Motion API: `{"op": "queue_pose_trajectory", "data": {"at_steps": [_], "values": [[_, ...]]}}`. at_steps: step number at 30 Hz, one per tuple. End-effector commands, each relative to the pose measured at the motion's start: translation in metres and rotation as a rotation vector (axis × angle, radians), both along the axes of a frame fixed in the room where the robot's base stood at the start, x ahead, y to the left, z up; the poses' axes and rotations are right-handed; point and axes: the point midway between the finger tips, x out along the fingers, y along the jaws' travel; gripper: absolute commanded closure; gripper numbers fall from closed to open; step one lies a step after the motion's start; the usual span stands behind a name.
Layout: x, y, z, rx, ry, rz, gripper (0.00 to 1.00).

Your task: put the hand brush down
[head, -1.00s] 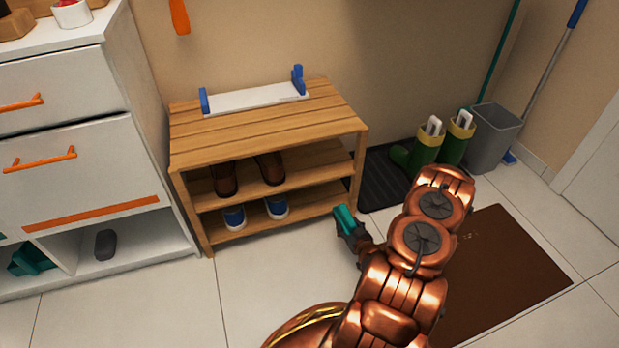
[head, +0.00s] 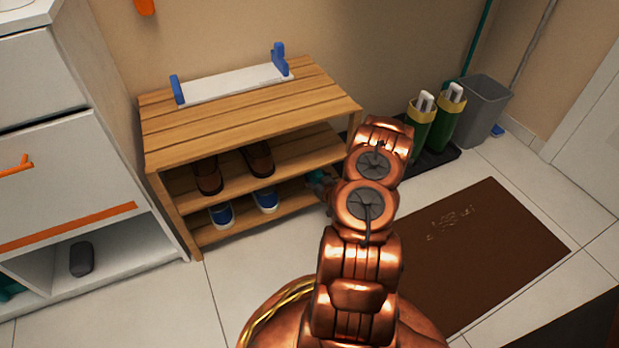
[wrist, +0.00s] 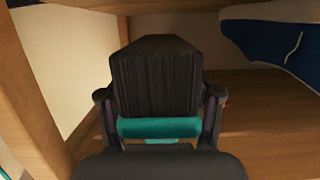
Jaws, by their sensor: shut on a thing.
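The hand brush (wrist: 158,75) has dark bristles and a teal handle; it fills the middle of the wrist view. My gripper (wrist: 159,110) is shut on its teal part, one finger on each side. In the head view a small teal bit of the brush (head: 317,180) shows at the right end of the wooden shoe rack (head: 245,118), level with the lower shelves. My arm hides most of the gripper there. The wrist view shows shelf wood behind and beside the brush; I cannot tell whether the brush touches it.
Blue shoes (head: 265,200) stand on the rack's low shelf, one close at the upper right of the wrist view (wrist: 270,42). Brown shoes (head: 208,176) are on the shelf above. A rack post (wrist: 25,90) stands close at left. Green boots (head: 450,120) and a doormat (head: 485,250) are right.

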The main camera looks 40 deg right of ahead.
Motion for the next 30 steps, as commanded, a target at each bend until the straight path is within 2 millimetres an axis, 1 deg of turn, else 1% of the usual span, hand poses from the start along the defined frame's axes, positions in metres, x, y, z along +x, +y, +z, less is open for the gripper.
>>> {"op": "queue_pose_trajectory", "data": {"at_steps": [1,4,6,9,13,15,17,21,24,30], "values": [[0.012,-0.003,-0.004,-0.005,-0.002,0.004,0.82],[0.031,-0.013,-0.006,-0.007,-0.003,0.007,0.82],[0.041,-0.018,-0.006,-0.007,-0.004,0.005,0.82],[0.050,-0.022,-0.007,-0.003,0.001,0.005,0.82],[0.056,-0.025,-0.006,0.000,0.000,0.004,0.82],[0.056,-0.025,-0.010,0.001,0.001,0.004,0.82],[0.056,-0.025,-0.015,0.001,0.001,0.005,0.82],[0.056,-0.024,-0.034,0.001,0.001,0.005,0.82],[0.056,-0.025,-0.042,0.000,0.001,0.004,0.82],[0.056,-0.025,-0.040,-0.001,0.000,0.004,0.82]]}}
